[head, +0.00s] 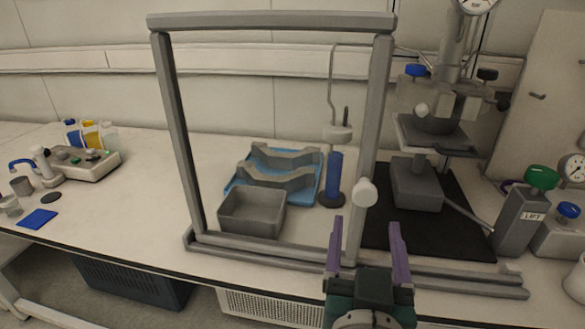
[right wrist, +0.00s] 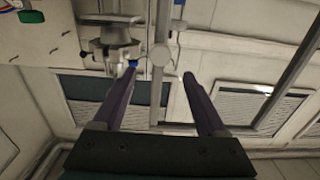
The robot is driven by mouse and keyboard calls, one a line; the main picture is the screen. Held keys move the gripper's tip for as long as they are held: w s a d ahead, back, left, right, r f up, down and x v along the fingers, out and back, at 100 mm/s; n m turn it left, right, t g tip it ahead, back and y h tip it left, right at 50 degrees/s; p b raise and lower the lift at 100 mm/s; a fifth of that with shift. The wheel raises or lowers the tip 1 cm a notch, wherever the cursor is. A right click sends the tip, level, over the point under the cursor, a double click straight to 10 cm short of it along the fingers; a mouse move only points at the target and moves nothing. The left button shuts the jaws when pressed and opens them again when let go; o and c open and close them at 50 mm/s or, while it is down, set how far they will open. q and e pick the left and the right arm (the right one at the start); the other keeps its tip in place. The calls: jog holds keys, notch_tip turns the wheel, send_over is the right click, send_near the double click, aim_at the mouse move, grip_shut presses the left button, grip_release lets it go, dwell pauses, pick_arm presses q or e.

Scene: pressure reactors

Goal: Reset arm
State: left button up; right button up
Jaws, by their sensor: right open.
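My right gripper (head: 367,224) is at the lower middle right of the head view, in front of the bench's front edge. Its two purple fingers are spread apart with nothing between them. In the right wrist view the same gripper (right wrist: 160,76) shows both fingers apart and empty. In the head view it stands just in front of the grey frame (head: 276,21), below a pale round knob (head: 365,192) on the frame's right post. I cannot tell whether a finger touches the frame. My left gripper is in neither view.
Behind the frame are a grey bin (head: 252,213), a blue tray (head: 236,187) with grey holders, and a blue cylinder (head: 334,175). A reactor (head: 417,185) stands on a black mat (head: 460,215) at right, beside a LIFT box (head: 518,225).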

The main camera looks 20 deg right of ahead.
jog(key=shift+s+a, duration=0.15)
jog(key=shift+s, duration=0.1)
